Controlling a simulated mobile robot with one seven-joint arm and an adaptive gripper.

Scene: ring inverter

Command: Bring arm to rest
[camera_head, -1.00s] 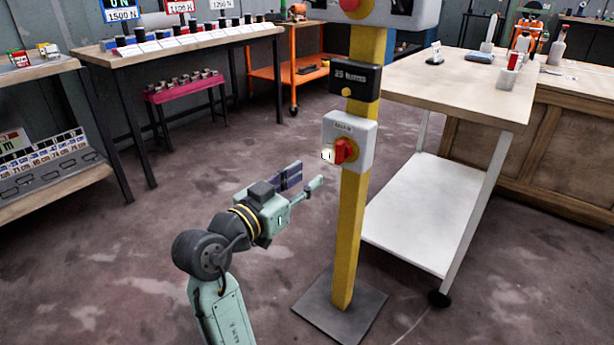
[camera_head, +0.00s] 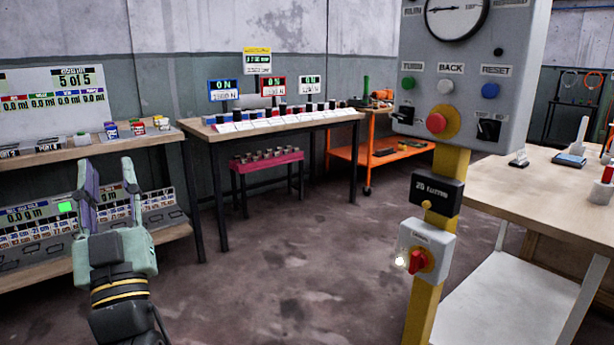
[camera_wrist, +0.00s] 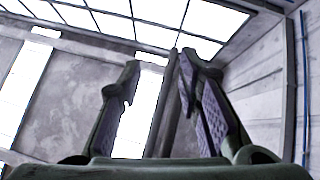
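My gripper (camera_head: 108,190) is raised at the left of the head view, pointing upward. Its two fingers stand apart with nothing between them, so it is open and empty. In the wrist view the same open fingers (camera_wrist: 155,95) show against the ceiling windows and grey wall, with no object between them. In the head view the gripper stands in front of the left shelf unit and is clear of the control post.
A yellow post (camera_head: 425,305) carries a grey control box (camera_head: 465,75) and a red rotary switch (camera_head: 418,262). A wooden bench (camera_head: 200,131) stands behind, an orange cart (camera_head: 385,155) beyond it, a white-legged table (camera_head: 500,184) at right. The middle floor is clear.

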